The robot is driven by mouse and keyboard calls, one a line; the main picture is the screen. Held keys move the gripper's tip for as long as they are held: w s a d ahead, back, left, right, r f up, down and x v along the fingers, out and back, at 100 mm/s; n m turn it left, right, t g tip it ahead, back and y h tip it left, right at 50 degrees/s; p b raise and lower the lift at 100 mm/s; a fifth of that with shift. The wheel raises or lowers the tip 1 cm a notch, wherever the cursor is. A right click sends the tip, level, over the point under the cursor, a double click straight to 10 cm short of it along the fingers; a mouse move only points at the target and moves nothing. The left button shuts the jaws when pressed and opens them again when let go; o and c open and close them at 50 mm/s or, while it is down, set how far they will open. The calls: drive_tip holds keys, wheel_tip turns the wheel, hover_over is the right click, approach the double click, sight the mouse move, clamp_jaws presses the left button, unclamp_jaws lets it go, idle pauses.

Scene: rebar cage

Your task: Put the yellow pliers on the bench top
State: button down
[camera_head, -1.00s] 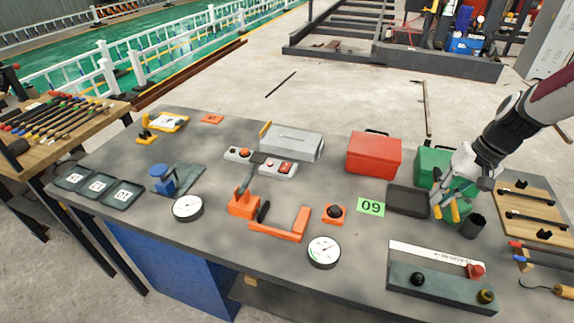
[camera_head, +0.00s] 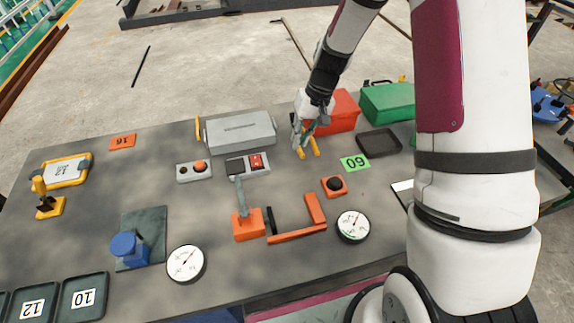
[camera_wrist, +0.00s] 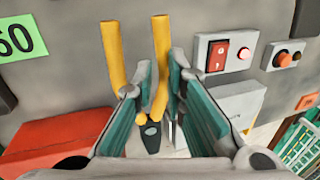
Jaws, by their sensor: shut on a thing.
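The yellow-handled pliers (camera_head: 308,146) are in my gripper (camera_head: 304,128), handles pointing down toward the grey bench top (camera_head: 210,230). In the wrist view the two yellow handles (camera_wrist: 160,50) stick out beyond the fingers, and the dark pliers head (camera_wrist: 151,136) shows between the green-lined finger pads. My gripper (camera_wrist: 155,80) is shut on the pliers. It is in front of the red box (camera_head: 344,111), left of the green 60 card (camera_head: 355,162). I cannot tell whether the handles touch the bench top.
A switch box (camera_head: 257,163) and a grey case (camera_head: 241,131) stand left of my gripper. An orange bracket (camera_head: 297,222), an orange button box (camera_head: 334,186) and a dial gauge (camera_head: 353,225) lie nearer. A dark tray (camera_head: 379,141) is at right.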

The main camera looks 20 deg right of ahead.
drive_tip(key=shift+f+p, duration=0.6)
drive_tip(key=shift+f, duration=3.8)
drive_tip(key=shift+f, duration=0.15)
drive_tip(key=c, duration=1.9)
unclamp_jaws()
drive_tip(key=b+v, duration=0.2)
drive_tip(key=v, duration=1)
wheel_tip(320, 180, up, 9)
hover_over(297, 167)
drive_tip(key=s+d, duration=0.3)
drive_tip(key=s+a+r+n+t+h, duration=0.15)
drive_tip(key=s+r+t, duration=0.25)
drive_tip(key=s+r, duration=0.95)
drive_tip(key=shift+m+t+h, duration=0.35)
drive_tip(key=shift+t+h, duration=0.35)
drive_tip(key=shift+h, duration=0.05)
drive_tip(key=s+r, duration=0.1)
drive_tip(key=s, duration=0.5)
drive_tip(key=s+r, duration=0.1)
drive_tip(key=s, duration=0.2)
drive_tip(key=shift+s+a+r, duration=0.25)
drive_tip(key=shift+a+r, duration=0.05)
drive_tip(key=shift+r, duration=0.05)
